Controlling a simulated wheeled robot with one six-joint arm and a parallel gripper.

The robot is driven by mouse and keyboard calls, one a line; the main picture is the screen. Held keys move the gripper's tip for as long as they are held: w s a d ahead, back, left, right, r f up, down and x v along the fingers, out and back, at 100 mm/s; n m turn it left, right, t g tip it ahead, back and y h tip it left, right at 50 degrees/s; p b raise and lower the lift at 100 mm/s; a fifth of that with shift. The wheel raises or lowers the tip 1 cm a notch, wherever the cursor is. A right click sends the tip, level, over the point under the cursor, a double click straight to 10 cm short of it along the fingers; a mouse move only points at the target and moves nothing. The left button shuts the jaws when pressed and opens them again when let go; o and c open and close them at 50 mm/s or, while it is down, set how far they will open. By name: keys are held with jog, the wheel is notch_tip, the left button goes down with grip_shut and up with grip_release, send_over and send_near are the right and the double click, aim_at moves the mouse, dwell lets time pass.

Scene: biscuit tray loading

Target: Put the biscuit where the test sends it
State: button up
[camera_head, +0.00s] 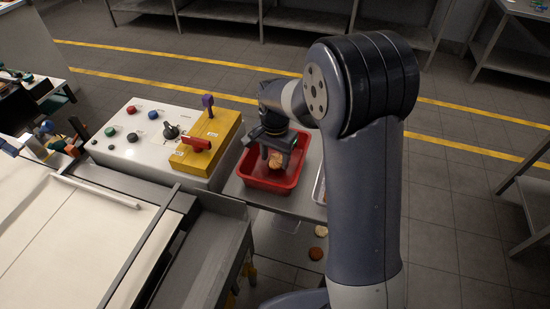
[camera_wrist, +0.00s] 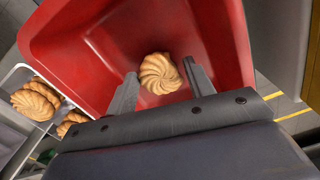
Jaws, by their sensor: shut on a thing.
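A round, swirled golden biscuit (camera_head: 276,160) is between the fingers of my gripper (camera_head: 275,152), which is shut on it. In the wrist view the biscuit (camera_wrist: 160,74) shows its ridged top between the two fingertips of my gripper (camera_wrist: 161,88). The gripper is over the inside of a red tray (camera_head: 262,185). The red tray (camera_wrist: 92,52) fills much of the wrist view, and no other biscuit shows in it. I cannot tell whether the biscuit touches the tray floor.
A pale tray (camera_wrist: 14,78) with several biscuits stands beside the red tray, mostly behind my arm in the head view. A white control panel (camera_head: 130,150) with buttons and a yellow box (camera_head: 208,140) with red and purple levers are at left. Two biscuits (camera_head: 320,231) lie lower down.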

aim_at(275, 161)
jog(key=shift+f, duration=0.75)
jog(key=shift+f, duration=0.2)
jog(key=o, duration=0.7)
jog(key=shift+r, duration=0.1)
jog(key=shift+c, duration=0.2)
notch_tip(275, 161, up, 12)
jog(key=shift+r+b, duration=0.15)
jog(key=shift+b, duration=0.2)
notch_tip(275, 161, down, 12)
jog(key=shift+r+p, duration=0.1)
jog(key=shift+p, duration=0.45)
jog(key=shift+r+b, duration=0.35)
jog(key=shift+r, duration=1.05)
